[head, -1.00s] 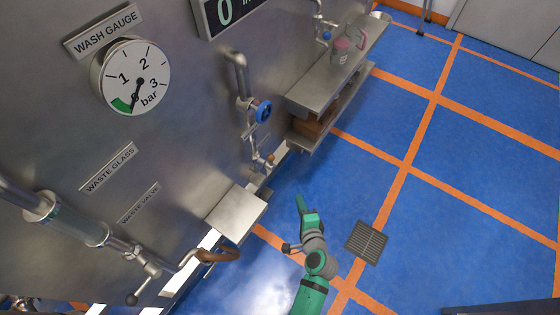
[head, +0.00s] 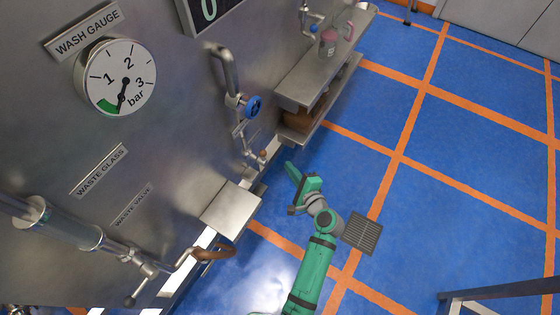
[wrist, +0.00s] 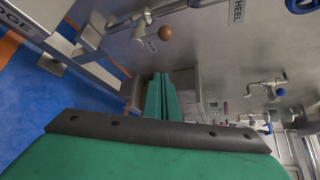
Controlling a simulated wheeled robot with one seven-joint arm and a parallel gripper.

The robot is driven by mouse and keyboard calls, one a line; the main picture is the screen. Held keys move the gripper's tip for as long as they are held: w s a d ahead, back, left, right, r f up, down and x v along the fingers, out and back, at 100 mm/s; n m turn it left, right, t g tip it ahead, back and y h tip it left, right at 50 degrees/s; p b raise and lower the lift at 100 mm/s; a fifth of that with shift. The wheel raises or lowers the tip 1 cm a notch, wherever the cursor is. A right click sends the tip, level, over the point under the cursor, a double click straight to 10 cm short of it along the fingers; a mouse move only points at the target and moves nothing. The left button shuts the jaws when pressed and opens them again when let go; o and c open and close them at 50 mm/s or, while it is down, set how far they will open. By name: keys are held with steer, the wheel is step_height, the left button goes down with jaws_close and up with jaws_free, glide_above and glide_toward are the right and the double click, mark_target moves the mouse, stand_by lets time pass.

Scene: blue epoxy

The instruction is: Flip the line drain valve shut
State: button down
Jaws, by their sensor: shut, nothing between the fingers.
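A small valve with a brown ball knob (head: 262,154) sits low on the pipe below the blue handwheel (head: 253,106) in the head view; no label for it is readable there. A brown ball knob (wrist: 165,33) on a metal fitting also shows in the wrist view, above and ahead of my fingers. I cannot tell the lever's exact angle. My gripper (head: 289,167) is to the right of the knob in the head view, apart from it. Its green fingers (wrist: 162,97) are together and empty in the wrist view.
A steel box (head: 231,209) juts from the wall left of my gripper. A brown curved handle (head: 214,253) is below it. A steel shelf (head: 310,75) with a pinkish container (head: 328,42) stands beyond. A floor grate (head: 362,233) lies right of my arm. Blue floor is open rightward.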

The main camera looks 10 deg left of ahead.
steer(key=w+a, duration=0.4)
steer(key=a, duration=0.3)
steer(key=shift+w+a+f, duration=0.25)
steer(key=shift+w+f, duration=0.15)
steer(key=shift+f, duration=0.05)
steer(key=shift+a, duration=0.1)
stand_by(0.4)
